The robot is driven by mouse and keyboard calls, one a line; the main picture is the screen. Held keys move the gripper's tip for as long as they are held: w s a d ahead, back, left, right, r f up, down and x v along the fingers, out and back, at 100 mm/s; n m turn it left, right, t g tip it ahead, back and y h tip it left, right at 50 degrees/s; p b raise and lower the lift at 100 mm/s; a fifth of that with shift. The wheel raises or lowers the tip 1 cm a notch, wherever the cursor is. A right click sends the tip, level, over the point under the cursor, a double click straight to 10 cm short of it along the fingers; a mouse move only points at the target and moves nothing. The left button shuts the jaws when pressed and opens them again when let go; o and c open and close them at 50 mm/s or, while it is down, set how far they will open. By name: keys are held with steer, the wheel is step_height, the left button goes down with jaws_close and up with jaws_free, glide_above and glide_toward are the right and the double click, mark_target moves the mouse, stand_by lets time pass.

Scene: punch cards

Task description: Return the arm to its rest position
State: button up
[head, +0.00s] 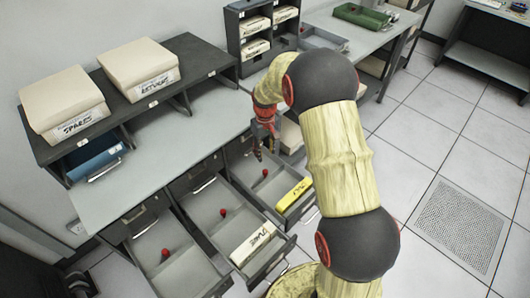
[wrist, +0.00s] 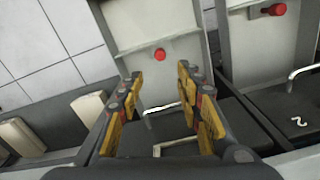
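My arm (head: 338,150) reaches from the lower right of the head view, up and over toward the desk. My gripper (head: 262,140) is near the desk's right end, above the open drawers, with its fingers pointing down. In the wrist view, my gripper (wrist: 164,92) has its two yellow-padded fingers spread apart, and nothing is between them. A drawer interior with a red knob (wrist: 160,54) lies beyond the fingers.
Open drawers (head: 212,208) with red knobs jut from the desk; one holds a labelled card block (head: 252,243), another a yellow-labelled block (head: 294,194). A shelf (head: 185,70) carries two cream boxes. A side table (head: 375,38) with a green tray stands behind. Tiled floor at right is clear.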

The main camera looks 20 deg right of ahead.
stand_by(0.3)
steer(key=s+a+r+t, duration=0.2)
steer(key=s+a+r, duration=0.3)
steer(key=s+r, duration=0.9)
steer(key=s+a+r+m+t, duration=0.1)
steer(key=s+a+r+t, duration=0.2)
steer(key=s+r, duration=1)
steer(key=s+a, duration=0.2)
steer(key=s, duration=0.2)
steer(key=shift+s+a+r+t, duration=0.15)
steer(key=shift+r+t, duration=0.15)
steer(key=shift+r, duration=0.1)
